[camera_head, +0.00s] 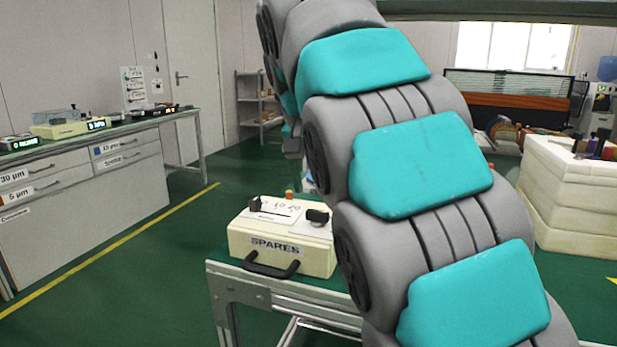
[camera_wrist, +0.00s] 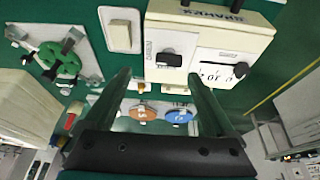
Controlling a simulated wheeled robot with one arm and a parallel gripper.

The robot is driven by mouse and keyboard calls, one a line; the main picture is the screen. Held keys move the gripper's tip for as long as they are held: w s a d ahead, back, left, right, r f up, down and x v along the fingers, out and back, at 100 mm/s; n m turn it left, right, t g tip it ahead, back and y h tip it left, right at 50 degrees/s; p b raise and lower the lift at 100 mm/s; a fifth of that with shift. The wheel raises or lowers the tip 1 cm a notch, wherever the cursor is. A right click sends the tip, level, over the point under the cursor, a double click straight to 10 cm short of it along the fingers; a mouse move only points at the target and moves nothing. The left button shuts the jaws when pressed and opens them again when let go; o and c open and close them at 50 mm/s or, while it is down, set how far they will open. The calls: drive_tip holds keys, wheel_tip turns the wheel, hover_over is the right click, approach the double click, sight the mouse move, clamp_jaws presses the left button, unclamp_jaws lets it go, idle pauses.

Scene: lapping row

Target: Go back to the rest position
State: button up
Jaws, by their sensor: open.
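My gripper (camera_wrist: 159,78) shows in the wrist view with its two dark green fingers spread apart and nothing held between them. The cream SPARES case (camera_wrist: 215,40) is upside down in that view, beyond the fingertips. In the head view the case (camera_head: 265,262) stands on a small metal-framed table (camera_head: 240,284), with black knobs and a white card on top. My grey and teal arm crosses the middle and right of the head view, and my gripper is hidden there.
A drawer bench (camera_head: 90,190) stands left in the head view; white stacked blocks (camera_head: 570,205) stand right. Green floor between is clear.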

drive_tip(key=s+d+f+g, duration=0.2)
drive_tip(key=s+d+f, duration=0.4)
drive_tip(key=d+f, duration=0.1)
drive_tip(key=s+d+f+n+g, duration=0.1)
drive_tip(key=s+d+f+n, duration=0.1)
drive_tip(key=s+f, duration=0.9)
drive_tip(key=s+d+f+n+g+y, duration=0.1)
drive_tip(key=s+d+f, duration=0.3)
drive_tip(key=s+f, duration=0.7)
drive_tip(key=s+n+g, duration=0.1)
drive_tip(key=s, duration=0.5)
drive_tip(key=shift+s+f+g+y, duration=0.3)
drive_tip(key=shift+f, duration=0.05)
drive_tip(key=shift+c, duration=0.3)
